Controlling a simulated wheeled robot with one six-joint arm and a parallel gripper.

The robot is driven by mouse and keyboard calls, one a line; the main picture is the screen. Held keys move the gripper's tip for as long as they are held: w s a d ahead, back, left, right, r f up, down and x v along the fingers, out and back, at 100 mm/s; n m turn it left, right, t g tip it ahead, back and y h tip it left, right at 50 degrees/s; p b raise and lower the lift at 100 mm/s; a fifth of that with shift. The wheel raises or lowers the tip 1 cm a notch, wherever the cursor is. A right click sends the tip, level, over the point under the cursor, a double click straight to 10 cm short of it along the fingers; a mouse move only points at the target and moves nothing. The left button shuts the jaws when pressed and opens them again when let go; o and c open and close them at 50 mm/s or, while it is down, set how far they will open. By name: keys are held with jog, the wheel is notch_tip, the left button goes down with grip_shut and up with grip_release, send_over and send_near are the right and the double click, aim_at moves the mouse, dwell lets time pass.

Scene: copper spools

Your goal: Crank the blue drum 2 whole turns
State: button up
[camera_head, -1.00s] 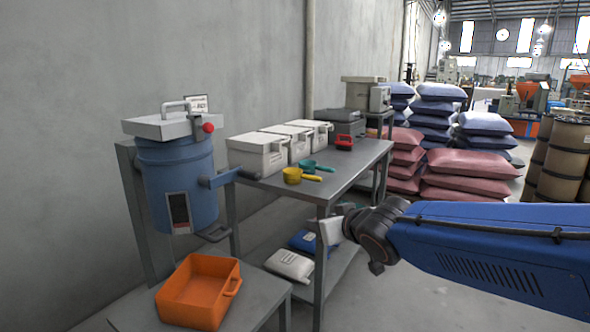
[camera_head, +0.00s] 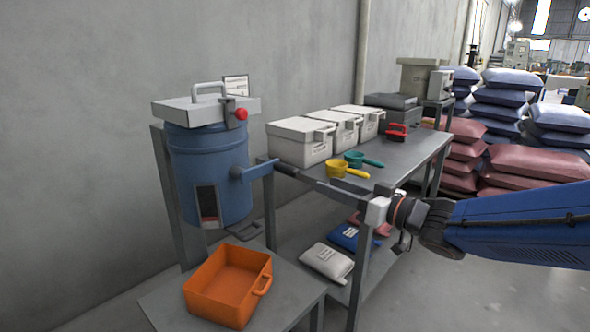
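The blue drum (camera_head: 209,167) stands upright at the left in a grey frame, with a grey lid (camera_head: 205,110) that has a handle and a red knob (camera_head: 241,114). A crank arm (camera_head: 262,169) sticks out from its right side, ending in a dark grip. A dark window shows low on the drum's front. My gripper (camera_head: 380,211) is at the end of the blue arm, right of the drum and in front of the workbench, apart from the crank. Its fingers are too small and turned to tell whether they are open; nothing is seen held.
An orange bin (camera_head: 228,285) sits on a low grey table (camera_head: 165,309) below the drum. The workbench (camera_head: 410,155) holds white boxes (camera_head: 300,141), a yellow scoop (camera_head: 340,169) and a teal scoop (camera_head: 360,159). Small bags lie on its lower shelf. Stacked sacks (camera_head: 500,100) stand behind.

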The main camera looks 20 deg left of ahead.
aim_at(287, 170)
jog(key=x, duration=1.5)
jog(key=shift+w+a, duration=0.2)
jog(key=shift+a, duration=0.05)
grip_shut()
